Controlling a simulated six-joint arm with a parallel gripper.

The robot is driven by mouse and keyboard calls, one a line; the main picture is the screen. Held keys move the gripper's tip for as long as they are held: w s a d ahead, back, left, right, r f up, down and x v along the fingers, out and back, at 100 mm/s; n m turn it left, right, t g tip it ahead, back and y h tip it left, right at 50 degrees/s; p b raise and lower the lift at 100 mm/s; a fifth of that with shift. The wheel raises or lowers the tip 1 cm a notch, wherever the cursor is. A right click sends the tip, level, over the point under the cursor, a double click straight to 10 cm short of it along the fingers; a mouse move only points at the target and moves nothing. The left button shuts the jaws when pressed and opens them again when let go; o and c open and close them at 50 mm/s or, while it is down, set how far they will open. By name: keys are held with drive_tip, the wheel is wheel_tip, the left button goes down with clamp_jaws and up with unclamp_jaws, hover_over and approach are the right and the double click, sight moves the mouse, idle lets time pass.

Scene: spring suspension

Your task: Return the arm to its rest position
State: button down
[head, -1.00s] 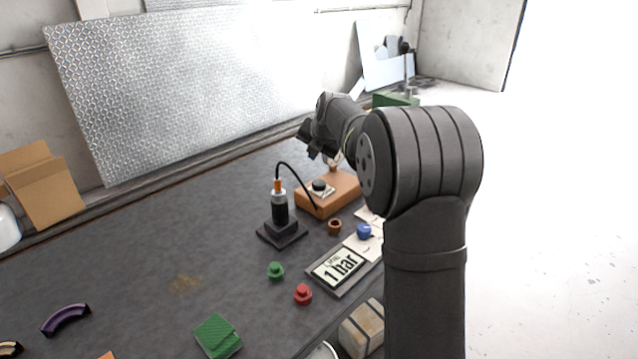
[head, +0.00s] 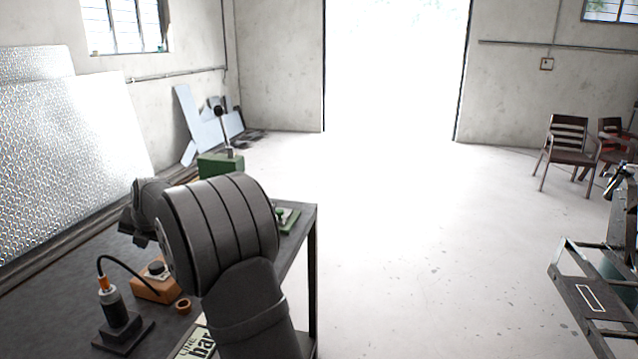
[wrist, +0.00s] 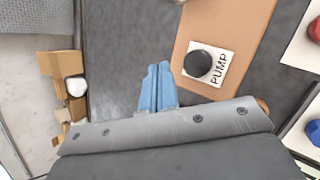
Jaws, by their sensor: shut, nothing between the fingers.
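My gripper (wrist: 158,88) shows in the wrist view as two blue fingers pressed together, with nothing between them. It is over the dark bench (wrist: 125,45), just left of the orange-brown pump box (wrist: 215,30) with its black knob (wrist: 197,63) and PUMP label. In the head view my arm bends over the bench, and its dark end part is up behind the pump box (head: 153,284). The fingertips are hidden there.
A black stand with an orange-tipped cylinder (head: 110,300) and a cable is left of the pump box. A brown ring (head: 183,306) and a partly hidden gauge display (head: 192,343) are near my arm. A green device (head: 220,166) stands at the bench's far end. Open floor lies right.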

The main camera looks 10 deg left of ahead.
drive_tip(key=shift+r, duration=2.75)
drive_tip(key=shift+s+d+f+n+g+h, duration=0.7)
drive_tip(key=shift+d+f+n, duration=1.7)
drive_tip(key=shift+n, duration=3.4)
drive_tip(key=shift+s+d+f+n+g+h, duration=0.1)
drive_tip(key=shift+d+f+n+h, duration=1.35)
drive_tip(key=shift+d+n, duration=3.05)
drive_tip(key=shift+s+d+f+n+g+h, duration=0.55)
drive_tip(key=shift+d+f+n, duration=1.25)
drive_tip(key=shift+n, duration=5.3)
drive_tip(key=shift+w+a+f+t, duration=0.2)
drive_tip(key=shift+a+f+t, duration=0.05)
drive_tip(key=shift+a+f, duration=0.15)
